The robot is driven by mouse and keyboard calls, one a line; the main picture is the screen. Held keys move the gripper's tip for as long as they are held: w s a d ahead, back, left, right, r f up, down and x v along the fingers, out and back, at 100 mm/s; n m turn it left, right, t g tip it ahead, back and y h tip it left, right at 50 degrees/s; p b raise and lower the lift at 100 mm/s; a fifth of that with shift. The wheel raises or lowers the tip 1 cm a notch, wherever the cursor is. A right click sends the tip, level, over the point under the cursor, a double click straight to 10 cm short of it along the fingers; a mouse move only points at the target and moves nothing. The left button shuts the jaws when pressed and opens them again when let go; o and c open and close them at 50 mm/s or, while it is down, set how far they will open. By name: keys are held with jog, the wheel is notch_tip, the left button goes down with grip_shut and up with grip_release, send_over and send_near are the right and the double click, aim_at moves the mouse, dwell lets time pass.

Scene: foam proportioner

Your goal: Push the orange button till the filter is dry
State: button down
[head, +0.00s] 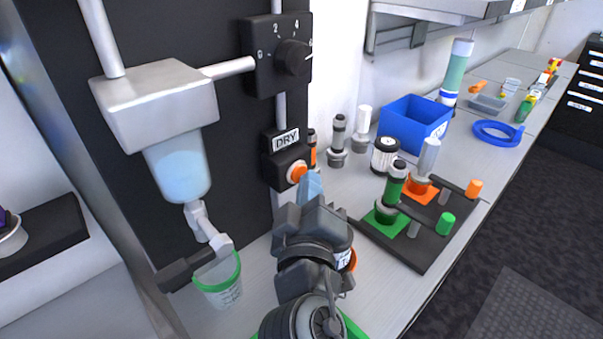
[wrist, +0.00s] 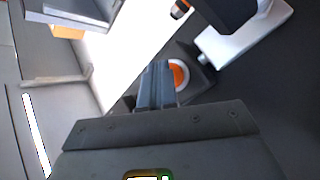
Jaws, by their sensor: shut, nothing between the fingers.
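The orange button (head: 297,172) sits on a black box under a "DRY" label (head: 286,140) on the dark panel. It also shows in the wrist view (wrist: 180,74), ringed in white and partly hidden by my fingers. My gripper (head: 311,182) is shut and empty. Its fingertips (wrist: 160,68) are close beside the button; I cannot tell if they touch it. The filter is likely the clear bowl (head: 181,168) under a grey housing (head: 157,100) at the left, which holds pale blue fluid.
A dial (head: 291,56) is above the button. A green-rimmed cup (head: 219,281) stands below the bowl's outlet. To the right are a black rack (head: 421,256) with green and orange fittings, a labelled jar (head: 385,155) and a blue bin (head: 414,123).

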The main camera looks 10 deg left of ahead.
jog(key=shift+s+d, duration=0.5)
jog(key=shift+d, duration=0.05)
jog(key=shift+d, duration=0.1)
jog(key=shift+s+d+p, duration=0.2)
jog(key=shift+s+d, duration=0.6)
jog(key=shift+d, duration=0.15)
jog(key=shift+s+d+p, duration=0.2)
jog(key=shift+s+d, duration=0.55)
jog(key=shift+d, duration=0.2)
